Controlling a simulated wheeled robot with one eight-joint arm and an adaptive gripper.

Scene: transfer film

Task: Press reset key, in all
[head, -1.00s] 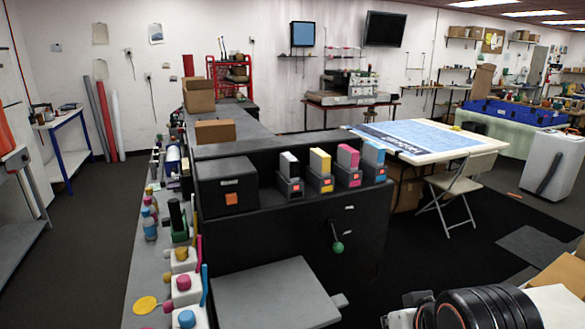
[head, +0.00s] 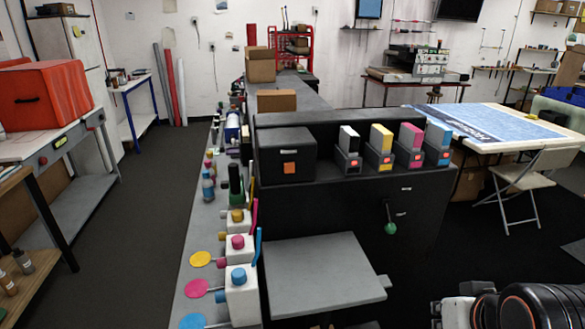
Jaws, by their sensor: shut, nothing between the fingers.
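A row of dark cartridge holders stands on the black machine's (head: 420,205) top ledge. They hold a white cartridge (head: 348,138), a yellow cartridge (head: 381,137), a magenta cartridge (head: 411,136) and a light blue cartridge (head: 439,134). The holders carry small red patches low on their fronts, such as the red patch (head: 386,159) under the yellow cartridge. Left of them is a black box (head: 273,155) with an orange square (head: 290,167). No label marks which of these is a reset key. Part of my arm shows at the bottom right; my gripper's fingers are not in view.
A grey platen (head: 325,270) juts out in front of the machine, with a green-knobbed lever (head: 390,228) beside it. White ink bottles (head: 240,292) crowd the narrow grey bench at left. A folding chair (head: 525,175) stands at right. Floor is open on the left.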

